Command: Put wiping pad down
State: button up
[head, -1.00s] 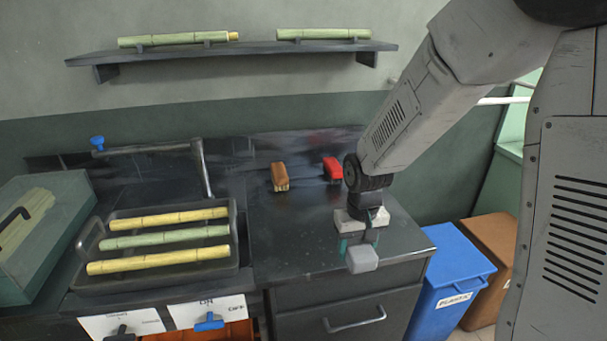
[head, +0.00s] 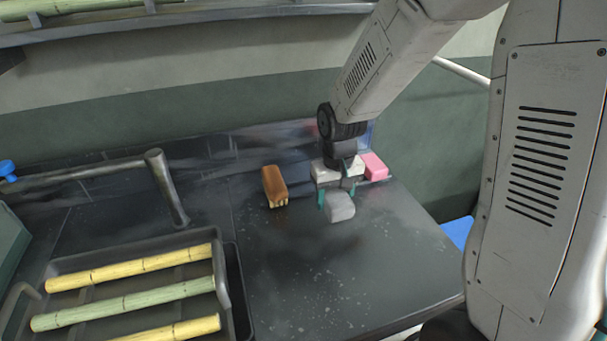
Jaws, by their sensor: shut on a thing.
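My gripper (head: 337,198) is shut on the wiping pad (head: 341,208), a light grey block between its teal fingertips. The gripper points down over the back part of the dark counter (head: 330,275), to the right of the brown brush. The pad is low over the counter; I cannot tell whether it touches the surface.
A brown brush (head: 274,185) with pale bristles stands left of my gripper. A pink block (head: 374,166) is just behind it to the right. A tray (head: 233,290) with yellow and green canes stands at the left. The counter's front is clear.

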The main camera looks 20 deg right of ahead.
jog(key=w, duration=0.5)
jog(key=w+f, duration=0.1)
jog(key=w, duration=0.5)
jog(key=w+a, duration=0.1)
jog(key=w, duration=0.4)
jog(key=shift+w+f, duration=0.15)
jog(key=shift+f, duration=1.85)
jog(key=shift+f, duration=0.65)
jog(key=o, duration=1)
jog(key=shift+o, duration=0.2)
